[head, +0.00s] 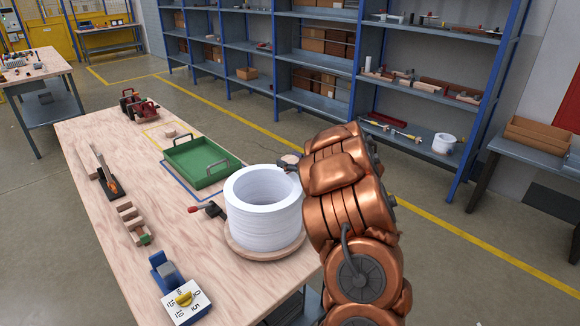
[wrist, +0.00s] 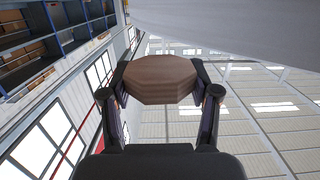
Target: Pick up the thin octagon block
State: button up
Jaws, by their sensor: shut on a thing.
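A brown wooden octagon block (wrist: 158,80) is between the two dark fingers of my gripper (wrist: 160,84) in the wrist view, one finger touching each side. The gripper is shut on it, and ceiling and windows show behind it, with no table under it in that view. In the head view my copper arm covers most of the gripper; only a small grey and brownish part shows just past the white ringed cylinder, and I cannot make out the block there.
The white ringed cylinder (head: 263,212) stands on a round wooden base (head: 240,252), close to my arm. A green tray (head: 203,178) lies behind it. A small flat wooden piece (head: 170,134) sits inside a yellow outline. A blue clamp, a dial box (head: 186,302) and wooden blocks (head: 133,223) line the left side.

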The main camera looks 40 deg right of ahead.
jog(key=s+a+b, duration=0.1)
jog(key=s+a, duration=0.2)
jog(key=s, duration=0.3)
jog(key=s+a+r+b, duration=0.1)
jog(key=s+a+b, duration=0.1)
jog(key=s+a, duration=0.2)
jog(key=s, duration=0.3)
jog(key=shift+r, duration=0.2)
jog(key=shift+s, duration=0.1)
